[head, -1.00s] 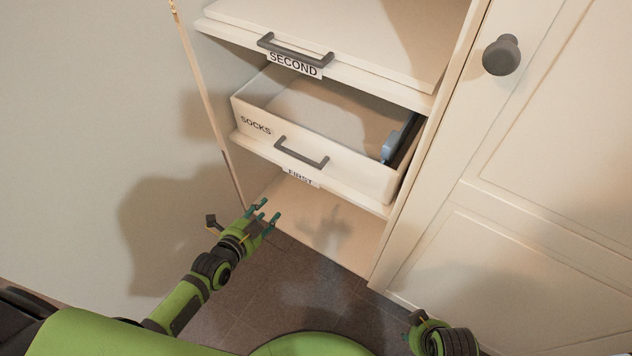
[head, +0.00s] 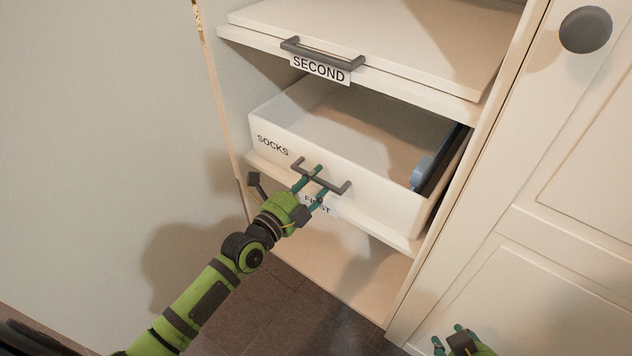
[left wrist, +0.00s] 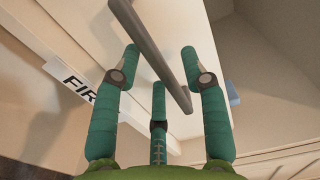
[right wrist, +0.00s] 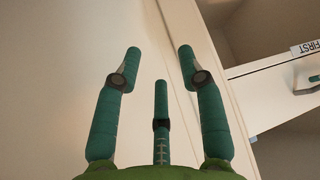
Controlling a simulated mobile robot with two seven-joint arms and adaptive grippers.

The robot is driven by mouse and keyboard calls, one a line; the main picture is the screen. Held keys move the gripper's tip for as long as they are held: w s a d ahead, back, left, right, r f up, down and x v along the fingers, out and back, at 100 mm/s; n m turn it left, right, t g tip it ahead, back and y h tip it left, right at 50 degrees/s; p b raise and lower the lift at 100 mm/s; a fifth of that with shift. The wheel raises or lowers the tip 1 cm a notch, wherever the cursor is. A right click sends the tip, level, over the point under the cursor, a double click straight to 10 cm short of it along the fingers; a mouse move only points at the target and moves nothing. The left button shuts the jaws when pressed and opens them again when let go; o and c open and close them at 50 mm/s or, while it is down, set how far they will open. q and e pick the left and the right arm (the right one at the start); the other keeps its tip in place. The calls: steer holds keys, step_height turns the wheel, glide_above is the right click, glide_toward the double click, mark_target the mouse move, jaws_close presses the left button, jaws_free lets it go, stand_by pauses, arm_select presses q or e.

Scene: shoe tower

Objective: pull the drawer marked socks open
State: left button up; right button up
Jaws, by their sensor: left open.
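The white socks drawer (head: 385,196) is marked SOCKS on its front and sits in the cabinet below the SECOND shelf. Its grey bar handle (head: 338,186) is on the front; the handle also crosses the left wrist view (left wrist: 148,45) diagonally. My left gripper (head: 318,180) is at the handle, with its green fingers open. In the left wrist view the bar passes between the open fingertips; whether they touch it I cannot tell. My right gripper (head: 452,342) is low at the right, away from the drawer; its fingers are apart and empty in the right wrist view (right wrist: 160,60).
The SECOND shelf panel (head: 430,85) with its own grey handle (head: 322,54) is above. A closed cabinet door (head: 560,130) with a round knob (head: 586,30) stands at the right. A FIRST label (head: 318,205) is below the handle.

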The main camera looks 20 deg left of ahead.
arm_select(q)
steer(key=shift+w+d, duration=0.2)
steer(key=shift+w, duration=0.2)
arm_select(e)
steer(key=shift+w+a+r+t, duration=0.3)
steer(key=shift+w+r, duration=0.1)
steer(key=shift+w, duration=0.15)
arm_select(q)
jaws_close()
